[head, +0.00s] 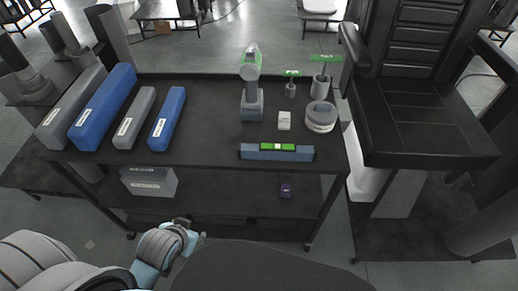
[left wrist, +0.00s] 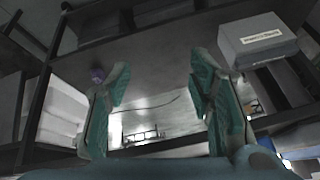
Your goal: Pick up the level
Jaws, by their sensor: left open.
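The level (head: 278,148) lies near the front edge of the cart's top shelf, right of its middle. It looks like a blue-grey bar with a bright green strip and a pale spot along its top. My left gripper (head: 190,238) is low in front of the cart, to the left of the level and well apart from it. In the left wrist view, its two teal fingers (left wrist: 160,75) are spread with nothing between them. The level cannot be made out in that view. My right gripper is not in view.
The black cart top (head: 205,140) holds blue and grey long boxes at left, a cordless drill (head: 251,85), a small white box (head: 284,120) and a round container (head: 321,117). A grey labelled box (head: 149,182) and a small purple item (head: 286,190) are on the lower shelf.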

